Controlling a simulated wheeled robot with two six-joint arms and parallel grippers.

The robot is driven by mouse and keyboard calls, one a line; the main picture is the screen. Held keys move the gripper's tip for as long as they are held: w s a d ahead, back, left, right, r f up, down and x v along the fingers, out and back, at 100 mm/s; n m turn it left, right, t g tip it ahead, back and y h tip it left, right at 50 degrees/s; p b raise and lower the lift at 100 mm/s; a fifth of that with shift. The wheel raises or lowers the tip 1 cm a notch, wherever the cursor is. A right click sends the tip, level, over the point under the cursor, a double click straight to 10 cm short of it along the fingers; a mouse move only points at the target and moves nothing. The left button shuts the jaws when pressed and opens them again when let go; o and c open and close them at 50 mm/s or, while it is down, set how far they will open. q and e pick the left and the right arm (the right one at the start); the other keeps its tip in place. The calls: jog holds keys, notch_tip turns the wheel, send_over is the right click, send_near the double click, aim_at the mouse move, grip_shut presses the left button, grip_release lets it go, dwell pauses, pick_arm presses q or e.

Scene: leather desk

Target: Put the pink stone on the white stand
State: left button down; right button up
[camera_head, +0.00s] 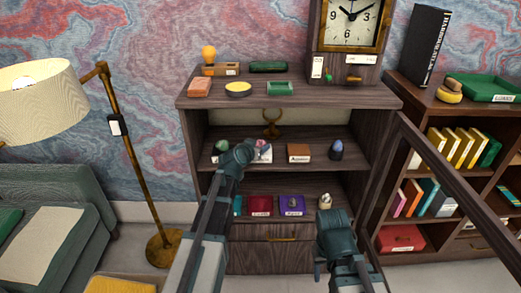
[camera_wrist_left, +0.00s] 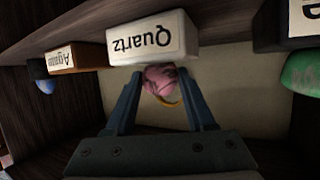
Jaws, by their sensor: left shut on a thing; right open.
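The pink stone (camera_wrist_left: 158,78) is between the fingers of my left gripper (camera_wrist_left: 160,88), which is shut on it. The left wrist view is upside down. There the stone is right at the white stand (camera_wrist_left: 152,38) labelled "Quartz", on its upper side; I cannot tell whether it rests on it or hovers just above. In the head view my left gripper (camera_head: 256,146) reaches into the middle shelf and hides much of the stand (camera_head: 266,156) and stone (camera_head: 261,143). My right gripper (camera_head: 335,225) is open and empty, low in front of the cabinet.
A brown "Agate" stand (camera_head: 299,153) and a blue stone (camera_head: 336,149) are to the right on the same shelf. A green stone (camera_head: 221,146) is to the left. The shelf board above (camera_head: 290,92) bounds the space. Several coloured stands are on the lower shelf.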

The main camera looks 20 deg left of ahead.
pick_arm(q)
jog(key=shift+f, duration=0.1)
jog(key=shift+c, duration=1.2)
grip_release()
jog(key=shift+r, duration=0.25)
jog(key=p+v, duration=0.4)
jog(key=v, duration=0.8)
jog(key=shift+p, duration=0.3)
jog(key=shift+f, duration=0.15)
